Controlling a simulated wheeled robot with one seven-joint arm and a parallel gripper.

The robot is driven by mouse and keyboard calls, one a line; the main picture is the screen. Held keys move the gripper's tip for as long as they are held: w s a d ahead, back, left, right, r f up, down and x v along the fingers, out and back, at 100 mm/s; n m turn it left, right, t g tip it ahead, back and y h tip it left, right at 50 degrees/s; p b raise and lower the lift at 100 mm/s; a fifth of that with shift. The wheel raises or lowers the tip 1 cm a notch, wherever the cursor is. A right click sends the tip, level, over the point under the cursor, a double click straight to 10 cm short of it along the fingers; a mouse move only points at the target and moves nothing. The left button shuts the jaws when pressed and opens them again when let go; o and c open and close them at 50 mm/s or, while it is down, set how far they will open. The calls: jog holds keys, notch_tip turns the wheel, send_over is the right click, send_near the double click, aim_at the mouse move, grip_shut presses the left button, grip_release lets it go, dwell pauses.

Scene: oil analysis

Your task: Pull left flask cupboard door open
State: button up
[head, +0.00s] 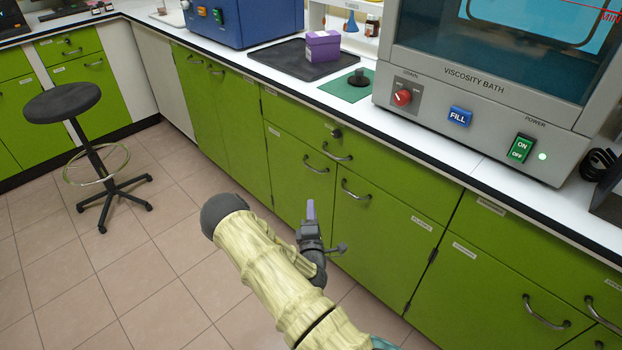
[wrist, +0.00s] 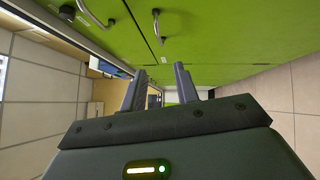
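The left flask cupboard door (head: 290,170) is a green panel below a drawer and looks shut. Its curved metal handle (head: 316,165) sits near its top right corner. The right cupboard door (head: 385,225) beside it also looks shut, with its own handle (head: 355,190) at its upper left. My gripper (head: 311,208) is in front of the lower part of the left door, below the handle and apart from it. In the wrist view my gripper (wrist: 160,84) has its two fingers spread with nothing between them.
A drawer (head: 300,125) with a handle and lock lies above the doors, under the white counter. The viscosity bath (head: 470,90) stands on the counter. A black stool (head: 62,102) stands at left. The tiled floor (head: 130,255) between is clear.

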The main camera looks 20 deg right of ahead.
aim_at(311, 168)
jog(key=shift+r, duration=0.1)
jog(key=b+x, duration=0.2)
jog(key=x, duration=1.5)
jog(key=shift+w+d, duration=0.15)
jog(key=shift+w, duration=0.05)
grip_shut()
